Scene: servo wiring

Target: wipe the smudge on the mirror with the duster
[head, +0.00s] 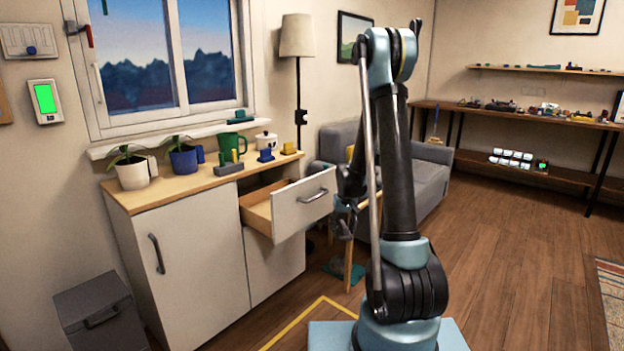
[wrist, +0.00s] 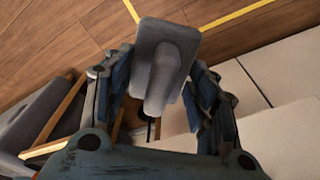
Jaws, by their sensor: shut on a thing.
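My gripper (wrist: 158,88) is shut on a grey object with a flat pad and a stubby handle, which I take to be the duster (wrist: 160,45). The handle lies between the two fingers and the pad sticks out beyond them. In the head view my gripper (head: 345,218) hangs in front of the sofa, right of the open drawer; the duster is hard to make out there. I cannot make out a mirror or a smudge in either view.
An open drawer (head: 305,204) juts from the white cabinet (head: 190,270) towards my arm. Pots and a green mug (head: 232,143) stand on top. A grey sofa (head: 430,190) stands behind my arm. A grey bin (head: 100,315) is at lower left.

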